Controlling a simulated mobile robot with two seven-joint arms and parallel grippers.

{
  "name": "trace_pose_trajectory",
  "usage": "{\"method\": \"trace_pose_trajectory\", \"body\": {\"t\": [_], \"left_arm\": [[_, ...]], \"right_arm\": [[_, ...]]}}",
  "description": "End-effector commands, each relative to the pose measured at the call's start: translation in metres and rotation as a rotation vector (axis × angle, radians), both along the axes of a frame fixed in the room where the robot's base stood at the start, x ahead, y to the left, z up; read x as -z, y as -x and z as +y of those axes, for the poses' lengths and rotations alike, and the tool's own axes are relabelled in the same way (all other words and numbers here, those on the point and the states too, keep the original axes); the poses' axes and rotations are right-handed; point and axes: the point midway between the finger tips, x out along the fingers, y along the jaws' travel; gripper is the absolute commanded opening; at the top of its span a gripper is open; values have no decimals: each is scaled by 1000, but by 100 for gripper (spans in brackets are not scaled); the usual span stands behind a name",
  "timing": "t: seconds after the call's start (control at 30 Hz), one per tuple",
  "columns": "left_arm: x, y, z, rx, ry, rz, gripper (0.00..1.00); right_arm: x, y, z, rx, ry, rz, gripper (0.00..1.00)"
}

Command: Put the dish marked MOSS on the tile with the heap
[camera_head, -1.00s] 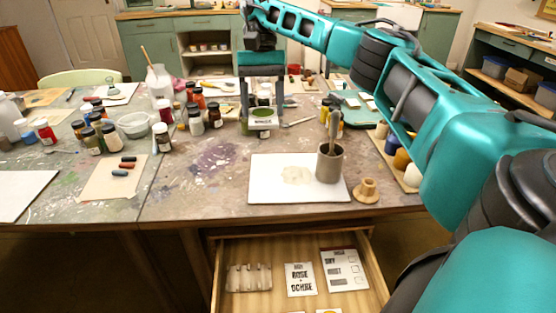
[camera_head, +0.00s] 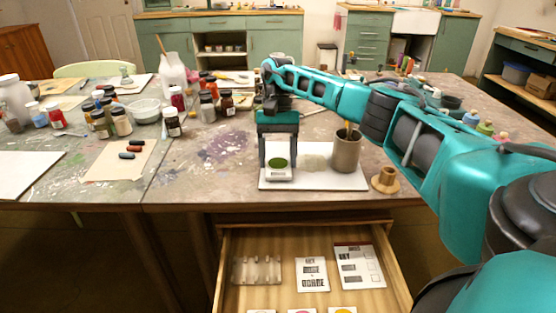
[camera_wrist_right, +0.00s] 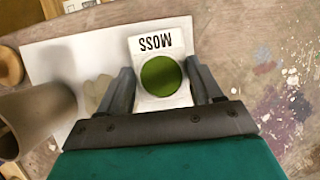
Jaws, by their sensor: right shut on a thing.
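The dish marked MOSS (camera_head: 278,174) is a small white square dish with a round well of green pigment. My right gripper (camera_head: 278,160) is shut on it, one finger at each side. The dish is over the left part of the white tile (camera_head: 325,182); I cannot tell whether it touches the tile. In the right wrist view the dish (camera_wrist_right: 160,75) sits between the fingers, its MOSS label readable. The pale heap (camera_head: 314,162) lies on the tile just right of the dish. My left gripper is not in view.
A grey-brown pot (camera_head: 346,152) with a tool in it stands on the tile's right part. A wooden knob-shaped piece (camera_head: 385,180) is right of the tile. An open drawer (camera_head: 305,270) with cards is below the table edge. Several jars (camera_head: 108,115) stand at left.

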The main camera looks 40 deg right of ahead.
Motion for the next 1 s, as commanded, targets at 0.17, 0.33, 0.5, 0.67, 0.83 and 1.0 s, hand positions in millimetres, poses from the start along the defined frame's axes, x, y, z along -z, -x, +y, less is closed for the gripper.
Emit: {"method": "trace_pose_trajectory", "body": {"t": [0.17, 0.33, 0.5, 0.67, 0.83, 1.0], "left_arm": [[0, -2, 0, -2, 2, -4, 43], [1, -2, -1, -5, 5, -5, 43], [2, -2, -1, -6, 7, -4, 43], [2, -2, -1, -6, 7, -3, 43], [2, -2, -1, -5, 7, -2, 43], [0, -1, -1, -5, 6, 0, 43]], "right_arm": [[6, 0, 0, -1, 0, -2, 26], [8, 0, 0, -1, 0, -2, 26], [9, 0, 0, 0, 0, -1, 76], [9, 0, 0, 0, -1, -1, 91], [8, 0, 0, 0, -1, -1, 91], [1, -2, -1, 1, 0, -3, 91]]}}
